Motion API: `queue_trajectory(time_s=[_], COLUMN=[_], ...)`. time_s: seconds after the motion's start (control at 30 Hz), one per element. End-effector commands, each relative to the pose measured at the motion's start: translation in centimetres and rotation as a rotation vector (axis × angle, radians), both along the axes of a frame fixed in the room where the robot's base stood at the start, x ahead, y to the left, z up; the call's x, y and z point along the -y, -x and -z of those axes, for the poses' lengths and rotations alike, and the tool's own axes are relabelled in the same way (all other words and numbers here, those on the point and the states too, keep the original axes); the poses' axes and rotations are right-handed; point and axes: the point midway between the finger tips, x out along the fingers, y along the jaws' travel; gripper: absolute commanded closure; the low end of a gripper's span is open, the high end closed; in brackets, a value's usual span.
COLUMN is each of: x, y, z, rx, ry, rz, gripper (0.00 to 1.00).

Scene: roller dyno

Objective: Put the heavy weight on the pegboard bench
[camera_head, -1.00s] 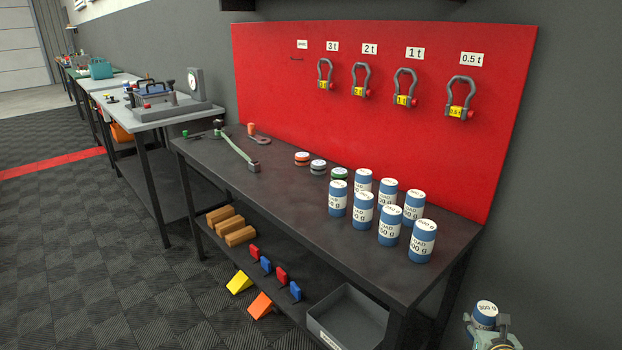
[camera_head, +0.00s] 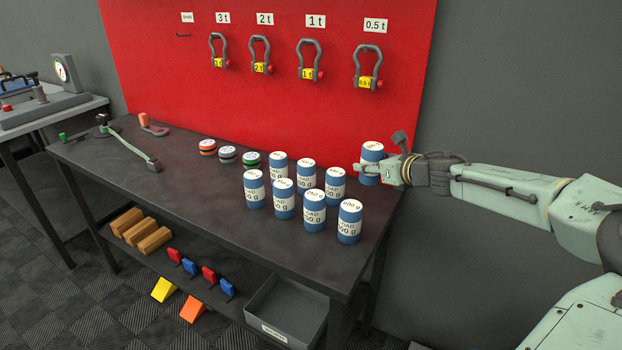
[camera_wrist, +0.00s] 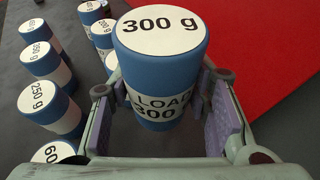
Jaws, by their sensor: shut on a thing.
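A blue cylindrical weight with a white top (camera_head: 372,152) is held by my gripper (camera_head: 376,170) at the right end of the pegboard bench (camera_head: 215,215). In the wrist view the held weight (camera_wrist: 160,52) reads 300 g and stands upright between the two finger pads. My gripper is shut on its sides. The bench has a dark top and a red pegboard (camera_head: 250,100) behind it. The held weight is in front of the board's right part. I cannot tell whether its base touches the bench top.
Several similar blue weights (camera_head: 314,212) stand close to the left of my gripper; one reads 250 g in the wrist view (camera_wrist: 42,102). Three flat discs (camera_head: 228,155) lie farther left. Shackles (camera_head: 311,62) hang on the board.

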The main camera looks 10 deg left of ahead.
Motion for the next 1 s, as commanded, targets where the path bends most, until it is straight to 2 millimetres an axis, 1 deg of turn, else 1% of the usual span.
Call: queue_trajectory(time_s=[0.07, 0.2, 0.3, 0.47, 0.63, 0.73, 1.0], x=[0.0, 0.0, 0.0, 0.0, 0.0, 0.0, 0.0], y=[0.0, 0.0, 0.0, 0.0, 0.0, 0.0, 0.0], z=[0.9, 3.5, 4.9, 6.5, 9.0, 9.7, 9.9], rx=[-0.003, -0.005, -0.002, -0.002, -0.003, 0.0, 0.001], ry=[-0.005, -0.006, -0.004, -0.004, -0.004, -0.002, 0.0], rz=[0.0, 0.001, 0.001, 0.003, 0.002, 0.002, 0.001], gripper=[0.95, 0.95, 0.95, 0.95, 0.95, 0.95, 0.95])
